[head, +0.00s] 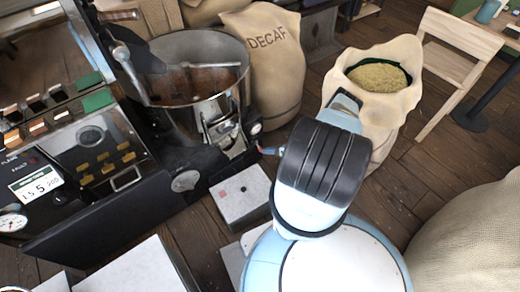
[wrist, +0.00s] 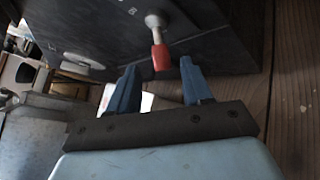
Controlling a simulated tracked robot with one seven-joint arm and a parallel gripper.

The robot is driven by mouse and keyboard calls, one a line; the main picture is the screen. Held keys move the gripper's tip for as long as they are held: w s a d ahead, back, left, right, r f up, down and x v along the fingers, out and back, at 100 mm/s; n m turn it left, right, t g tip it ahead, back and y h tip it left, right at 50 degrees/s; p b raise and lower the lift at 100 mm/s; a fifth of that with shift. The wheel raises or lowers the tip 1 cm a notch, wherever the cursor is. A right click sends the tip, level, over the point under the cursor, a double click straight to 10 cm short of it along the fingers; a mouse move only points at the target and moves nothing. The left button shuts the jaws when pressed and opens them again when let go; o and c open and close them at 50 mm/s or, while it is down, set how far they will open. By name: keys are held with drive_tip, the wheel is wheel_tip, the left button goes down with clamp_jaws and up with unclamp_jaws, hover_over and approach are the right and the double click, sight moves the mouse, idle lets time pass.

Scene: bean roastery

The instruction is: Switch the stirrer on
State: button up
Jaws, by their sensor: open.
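The stirrer sits in the round steel cooling bin (head: 200,42), where a bar crosses over brown beans. On the dark machine face in the wrist view, a metal toggle switch with a red tip (wrist: 160,57) sticks out. I cannot read its label, so I cannot tell whether it is the stirrer's switch. My gripper (wrist: 159,72) is open, with its two blue fingers apart and the red tip just beyond the gap between them. I cannot tell whether either finger touches it. In the head view my gripper (head: 273,151) is mostly hidden by my arm.
The black roaster (head: 60,160) with its display fills the left. A round knob (head: 185,181) is on its front. A low pale box (head: 241,196) stands on the floor before it. Behind my arm are a DECAF sack (head: 268,70) and an open sack of pale beans (head: 410,100).

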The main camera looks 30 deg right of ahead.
sight(259, 148)
drive_tip(key=shift+x, duration=2.5)
drive_tip(key=shift+w+d+f, duration=0.1)
drive_tip(key=shift+f, duration=0.05)
clamp_jaws()
